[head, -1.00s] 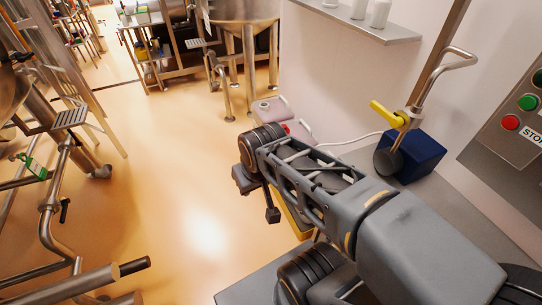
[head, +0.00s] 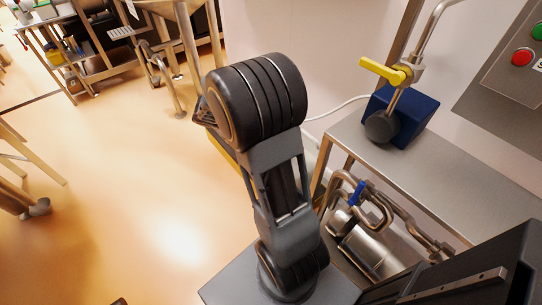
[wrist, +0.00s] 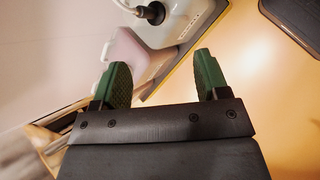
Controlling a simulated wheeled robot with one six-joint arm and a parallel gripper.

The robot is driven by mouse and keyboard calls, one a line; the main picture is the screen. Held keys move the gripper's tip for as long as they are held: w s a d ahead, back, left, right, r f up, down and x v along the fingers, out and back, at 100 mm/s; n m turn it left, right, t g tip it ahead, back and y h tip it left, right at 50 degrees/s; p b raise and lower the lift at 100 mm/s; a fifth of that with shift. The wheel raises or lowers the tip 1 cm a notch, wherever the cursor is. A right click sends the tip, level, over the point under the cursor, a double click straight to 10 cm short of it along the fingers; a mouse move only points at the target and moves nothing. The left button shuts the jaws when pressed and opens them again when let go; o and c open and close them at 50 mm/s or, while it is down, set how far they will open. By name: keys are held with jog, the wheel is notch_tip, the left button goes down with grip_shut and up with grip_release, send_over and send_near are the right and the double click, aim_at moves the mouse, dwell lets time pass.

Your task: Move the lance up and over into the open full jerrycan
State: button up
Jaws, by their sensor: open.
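In the wrist view my gripper (wrist: 163,80) is open, its two green-padded fingers apart with nothing between them. Beyond the fingertips stands a pale grey-white jerrycan (wrist: 182,25), cut off by the top edge. A dark round piece (wrist: 152,12) sits at its mouth; I cannot tell whether this is part of the lance. A second, pinkish-white jerrycan (wrist: 124,52) is beside it to the left, partly behind the left finger. I cannot make out the lance clearly. In the head view my arm hides the jerrycans and my gripper.
A yellow edge (head: 222,150) shows beside my arm. A yellow-handled valve (head: 385,70) stands above. Steel piping (head: 365,225) is below.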

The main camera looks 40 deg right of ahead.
jog(key=w+d+f+n+h+b, duration=0.2)
jog(key=d+f+n+b, duration=0.1)
jog(key=d+f, duration=0.4)
jog(key=w+d+f+n+h+b, duration=0.1)
jog(key=d+f+n+h+b, duration=0.1)
jog(key=d+f, duration=0.5)
jog(key=w+d+f+n+h+b, duration=0.1)
jog(key=d+f+n+b, duration=0.4)
jog(key=f, duration=0.8)
jog(key=shift+w+d+h, duration=0.2)
jog(key=shift+w+d, duration=0.25)
jog(key=shift+d, duration=0.2)
jog(key=shift+w+d+h, duration=0.2)
jog(key=shift+w+d, duration=0.2)
jog(key=shift+d, duration=0.2)
jog(key=shift+b+x, duration=0.7)
jog(key=shift+x, duration=0.55)
jog(key=shift+r, duration=0.1)
jog(key=shift+c, duration=0.2)
grip_shut()
jog(key=shift+w+r, duration=0.1)
